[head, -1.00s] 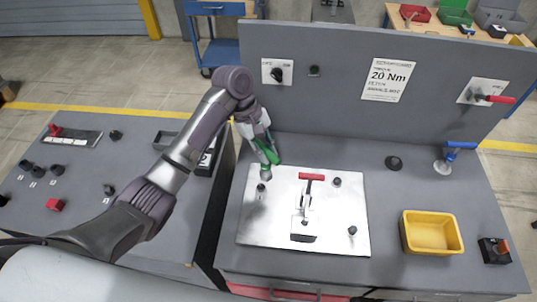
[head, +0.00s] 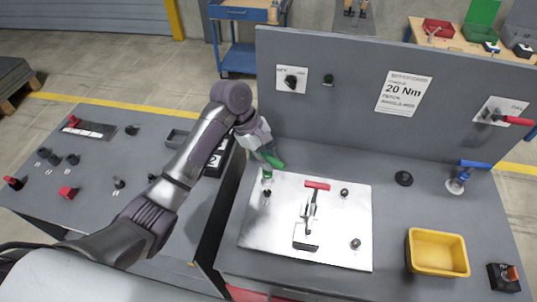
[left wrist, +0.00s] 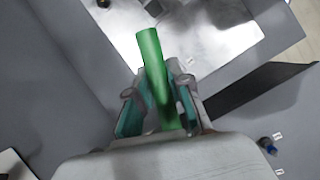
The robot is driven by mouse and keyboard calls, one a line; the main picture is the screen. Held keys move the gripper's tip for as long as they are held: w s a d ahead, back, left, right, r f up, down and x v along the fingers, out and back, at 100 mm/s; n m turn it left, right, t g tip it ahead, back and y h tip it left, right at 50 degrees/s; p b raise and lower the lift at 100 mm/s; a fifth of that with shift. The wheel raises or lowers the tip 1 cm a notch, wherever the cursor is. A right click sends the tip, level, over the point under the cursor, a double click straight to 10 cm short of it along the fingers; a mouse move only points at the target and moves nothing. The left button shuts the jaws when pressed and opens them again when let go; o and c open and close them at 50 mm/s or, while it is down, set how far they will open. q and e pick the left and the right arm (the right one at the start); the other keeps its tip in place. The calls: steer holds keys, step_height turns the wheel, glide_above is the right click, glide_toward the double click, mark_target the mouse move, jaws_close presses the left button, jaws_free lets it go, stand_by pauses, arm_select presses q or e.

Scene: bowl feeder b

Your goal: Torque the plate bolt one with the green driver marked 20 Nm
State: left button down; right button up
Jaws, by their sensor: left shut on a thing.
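My left gripper (head: 264,153) is shut on the green driver (head: 274,160), above the back left corner of the metal plate (head: 285,232). In the left wrist view, the driver's green handle (left wrist: 152,62) stands between the two fingers (left wrist: 160,112). A dark bolt (head: 267,193) stands on the plate just below the held driver. I cannot tell whether they touch. Two more dark bolts stand at the plate's back right (head: 344,193) and front right (head: 356,244). The driver's marking is not readable. My right gripper is not in view.
A red-handled clamp (head: 312,212) stands in the plate's middle. A back panel (head: 350,95) with a 20 Nm sign (head: 404,93) rises behind. A yellow bin (head: 437,252) and a blue-handled tool (head: 462,178) are on the right. A side table (head: 100,205) holds several small parts.

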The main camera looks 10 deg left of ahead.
mark_target(268, 180)
arm_select(q)
steer(key=shift+f, duration=2.85)
stand_by(0.3)
steer(key=shift+m+g, duration=0.5)
steer(key=shift+m, duration=0.8)
steer(key=shift+m, duration=0.5)
steer(key=shift+n+t, duration=0.4)
steer(key=shift+n, duration=1)
steer(key=shift+r, duration=0.15)
